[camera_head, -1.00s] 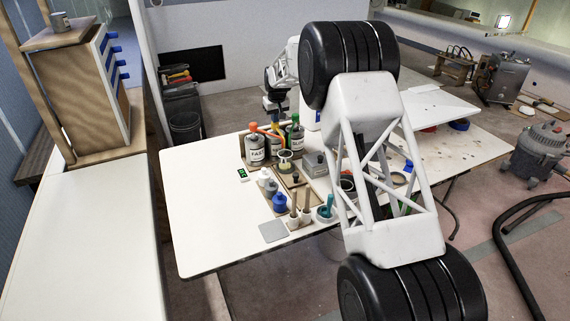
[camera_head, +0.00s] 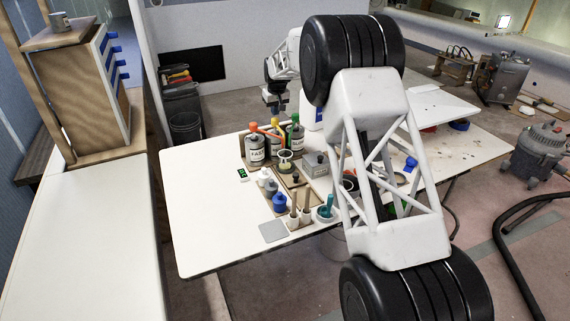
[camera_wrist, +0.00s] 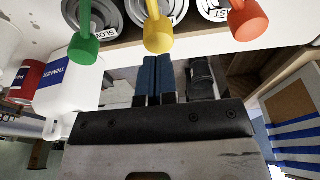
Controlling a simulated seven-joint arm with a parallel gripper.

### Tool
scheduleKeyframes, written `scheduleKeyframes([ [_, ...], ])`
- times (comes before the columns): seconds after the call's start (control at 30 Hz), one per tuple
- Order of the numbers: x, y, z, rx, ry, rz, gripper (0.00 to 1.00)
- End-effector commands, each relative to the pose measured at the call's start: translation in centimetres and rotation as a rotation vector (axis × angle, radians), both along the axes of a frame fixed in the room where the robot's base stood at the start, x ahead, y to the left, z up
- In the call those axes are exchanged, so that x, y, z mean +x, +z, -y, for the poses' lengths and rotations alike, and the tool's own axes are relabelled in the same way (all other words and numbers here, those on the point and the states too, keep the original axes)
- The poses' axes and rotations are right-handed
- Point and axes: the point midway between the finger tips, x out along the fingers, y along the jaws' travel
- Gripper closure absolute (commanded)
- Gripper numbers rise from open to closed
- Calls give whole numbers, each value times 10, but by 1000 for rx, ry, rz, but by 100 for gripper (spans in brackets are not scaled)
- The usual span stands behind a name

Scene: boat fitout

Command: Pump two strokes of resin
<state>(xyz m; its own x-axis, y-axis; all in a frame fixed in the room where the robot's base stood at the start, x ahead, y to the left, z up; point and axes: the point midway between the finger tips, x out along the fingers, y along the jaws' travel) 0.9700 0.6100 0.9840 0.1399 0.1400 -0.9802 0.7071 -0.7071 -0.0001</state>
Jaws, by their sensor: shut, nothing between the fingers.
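Three pump containers stand at the back of the white table. The nearest, labelled FAST (camera_head: 255,153), has an orange-red pump head (camera_head: 254,127). A yellow-headed one (camera_head: 274,122) and a green-headed one (camera_head: 295,118) stand beyond it. In the wrist view the green (camera_wrist: 85,48), yellow (camera_wrist: 159,37) and red (camera_wrist: 247,22) spouts show, with SLOW by green and FAST by red. The yellow one's label is unreadable. My gripper (camera_wrist: 157,60) is shut and empty, its blue fingertips close to the yellow spout in the picture; contact cannot be told. It also shows behind the containers (camera_head: 279,112).
A white THINNER jug (camera_wrist: 70,82) and a red can (camera_wrist: 27,78) are left in the wrist view. A cup (camera_head: 285,158), small bottles (camera_head: 279,201) and brush holders (camera_head: 293,218) stand before the pumps. The table's left side (camera_head: 205,200) is mostly clear.

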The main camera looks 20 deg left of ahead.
Motion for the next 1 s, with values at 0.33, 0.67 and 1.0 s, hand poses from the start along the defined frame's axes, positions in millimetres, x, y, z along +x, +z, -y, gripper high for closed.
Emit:
scheduleKeyframes([
  [0.33, 0, 0, 0, 1, 0, 1, 100],
  [0.67, 0, 5, 0, 1, 0, 1, 100],
  [1.0, 0, 27, 0, 1, 0, 1, 100],
])
